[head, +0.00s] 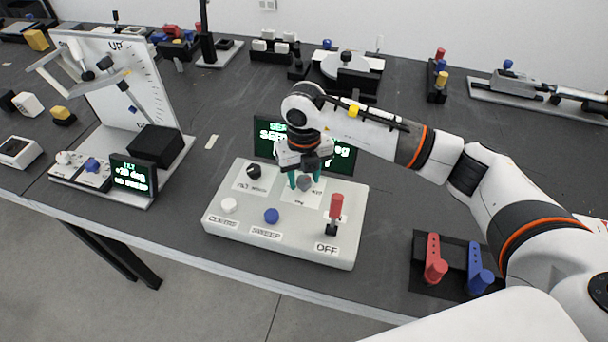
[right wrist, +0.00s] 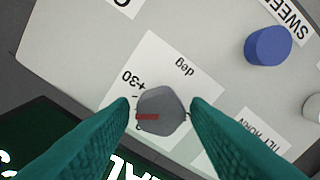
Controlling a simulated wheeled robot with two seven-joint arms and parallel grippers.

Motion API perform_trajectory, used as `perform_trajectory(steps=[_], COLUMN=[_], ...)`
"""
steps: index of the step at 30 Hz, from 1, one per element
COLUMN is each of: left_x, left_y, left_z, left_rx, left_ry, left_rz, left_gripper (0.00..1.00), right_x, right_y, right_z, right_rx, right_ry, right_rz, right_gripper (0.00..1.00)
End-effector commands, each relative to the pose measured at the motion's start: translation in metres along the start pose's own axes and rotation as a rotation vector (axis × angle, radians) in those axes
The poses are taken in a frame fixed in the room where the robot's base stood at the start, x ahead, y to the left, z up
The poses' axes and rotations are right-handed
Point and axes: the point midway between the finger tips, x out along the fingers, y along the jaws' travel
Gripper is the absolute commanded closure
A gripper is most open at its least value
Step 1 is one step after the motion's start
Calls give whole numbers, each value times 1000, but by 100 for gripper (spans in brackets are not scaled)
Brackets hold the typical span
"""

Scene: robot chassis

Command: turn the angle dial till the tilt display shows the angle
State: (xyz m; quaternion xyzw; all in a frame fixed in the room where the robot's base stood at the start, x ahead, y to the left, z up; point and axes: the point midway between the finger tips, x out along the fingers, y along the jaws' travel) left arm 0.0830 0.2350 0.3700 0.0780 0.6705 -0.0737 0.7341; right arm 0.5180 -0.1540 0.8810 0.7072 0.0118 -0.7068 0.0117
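The angle dial is a grey faceted knob (right wrist: 163,110) with a red pointer mark, on a white label reading "deg" and "+30". It sits on the white control box (head: 222,216), where the knob shows partly between my fingers. My right gripper (head: 305,180) points down over it. In the right wrist view, its teal fingers (right wrist: 160,106) stand either side of the knob with small gaps, so it is open around it. The small tilt display (head: 132,177) at left seems to read "+20 deg"; its lower line is unclear. My left gripper is not in view.
A dark screen (head: 343,160) with green text stands behind the box, partly hidden by my right arm. The box also carries a black knob (head: 254,171), white button (head: 229,205), blue button (head: 271,216) and red-handled switch (head: 336,207). Red and blue levers (head: 434,260) stand right.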

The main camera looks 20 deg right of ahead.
Motion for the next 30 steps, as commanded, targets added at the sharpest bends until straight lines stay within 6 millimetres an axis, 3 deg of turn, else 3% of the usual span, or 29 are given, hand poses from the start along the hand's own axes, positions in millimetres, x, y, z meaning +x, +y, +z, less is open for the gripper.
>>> perform_trajectory(steps=[10, 14, 24, 30], left_x=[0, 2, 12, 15], left_y=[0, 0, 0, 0], left_z=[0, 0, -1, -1], left_rx=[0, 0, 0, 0], left_ry=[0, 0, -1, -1], left_rz=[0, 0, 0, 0], left_gripper=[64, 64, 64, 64], right_x=[0, -10, -78, -109], right_y=[0, 0, 0, 0], right_z=[0, -1, -1, -1], right_rx=[0, 0, -1, 0], right_ry=[0, 3, 5, 2], right_rz=[0, -1, 0, -1], right_gripper=[46, 46, 46, 46])
